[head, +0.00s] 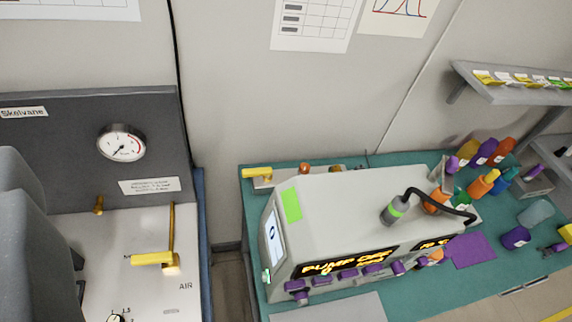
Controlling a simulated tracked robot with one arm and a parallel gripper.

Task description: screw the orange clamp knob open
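I cannot tell for sure which orange part is the clamp knob. A small orange knob-like part (304,168) shows behind the grey pump unit (345,215), next to a yellow handle (257,173). Another orange part (434,203) sits at the right end of the unit, partly hidden by a black cable. A small orange piece (437,256) shows low at its front right, among purple parts. All are too small to tell whether any is screwed tight. No gripper fingers show, and nothing is seen touching these parts.
A large dark grey shape, probably my arm, fills the left edge. A panel with a gauge (121,142) and a yellow lever (153,258) stands at left. Coloured bottles (483,183) crowd the teal bench's right back, below a grey shelf (520,92). A gap separates panel and bench.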

